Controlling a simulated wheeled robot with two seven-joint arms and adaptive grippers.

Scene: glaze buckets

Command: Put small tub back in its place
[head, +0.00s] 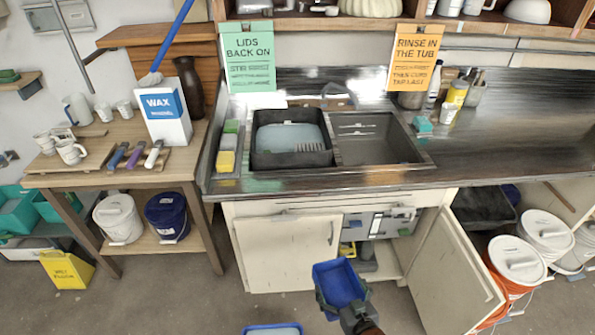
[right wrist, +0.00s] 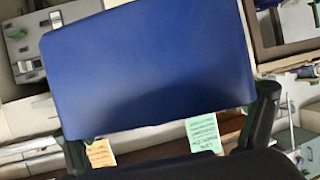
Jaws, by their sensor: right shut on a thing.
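A small blue tub (head: 339,282) is held in front of the open cabinet under the sink, its open top showing in the head view. My right gripper (head: 343,302) is shut on it at its near side. In the right wrist view the blue tub (right wrist: 150,70) fills the middle between the two dark fingers (right wrist: 170,130). My left gripper is not in view.
The sink cabinet (head: 375,222) has its right door (head: 455,270) swung open. A blue-rimmed container (head: 272,330) is cut off at the bottom edge. White-lidded buckets (head: 516,262) stand at right. A black tub (head: 290,160) sits in the sink.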

